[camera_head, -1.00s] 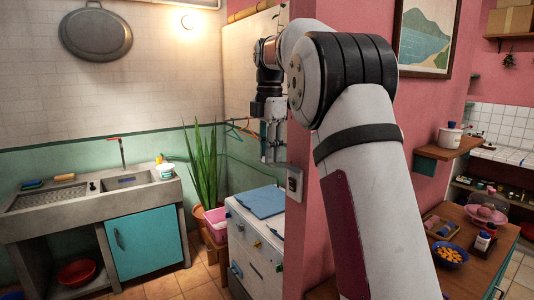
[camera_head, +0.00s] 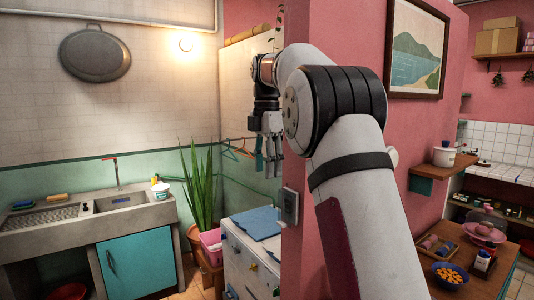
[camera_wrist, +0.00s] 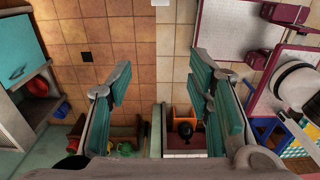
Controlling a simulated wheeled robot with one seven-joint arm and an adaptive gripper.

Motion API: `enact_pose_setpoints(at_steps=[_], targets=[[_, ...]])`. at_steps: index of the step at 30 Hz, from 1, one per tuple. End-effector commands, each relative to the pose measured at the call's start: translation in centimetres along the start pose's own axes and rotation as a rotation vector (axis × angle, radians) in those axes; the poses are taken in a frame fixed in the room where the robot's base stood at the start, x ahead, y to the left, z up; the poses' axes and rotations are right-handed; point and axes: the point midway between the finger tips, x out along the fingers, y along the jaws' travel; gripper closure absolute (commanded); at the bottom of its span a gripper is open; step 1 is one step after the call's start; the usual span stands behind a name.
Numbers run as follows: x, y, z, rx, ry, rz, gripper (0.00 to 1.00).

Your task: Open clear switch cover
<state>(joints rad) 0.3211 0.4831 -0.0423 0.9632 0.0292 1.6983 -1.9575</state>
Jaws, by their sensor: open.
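A small pale switch plate (camera_head: 289,206) is mounted on the narrow end face of the pink wall. It is small in the head view, so its clear cover and whether that is open or shut cannot be made out. My gripper (camera_head: 268,168) points down, above and slightly left of the switch plate in the head view, apart from it and empty. I cannot make out the switch plate in the wrist view.
A white cabinet (camera_head: 238,258) with a blue board (camera_head: 258,222) on top stands below the switch. A potted plant (camera_head: 199,192) and a sink (camera_head: 85,222) are to the left. The pink wall (camera_head: 340,45) runs close beside my arm.

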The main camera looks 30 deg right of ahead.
Motion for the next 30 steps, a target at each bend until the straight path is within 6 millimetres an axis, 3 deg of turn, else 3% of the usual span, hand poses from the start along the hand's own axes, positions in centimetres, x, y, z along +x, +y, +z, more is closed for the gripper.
enact_pose_setpoints(at_steps=[6,12,30], targets=[[-3.0,0.0,0.1,0.002,-0.002,0.002,0.53],[-4.6,0.1,0.2,0.003,-0.002,0.001,0.53],[-5.3,0.0,0.2,0.003,-0.002,0.0,0.53]])
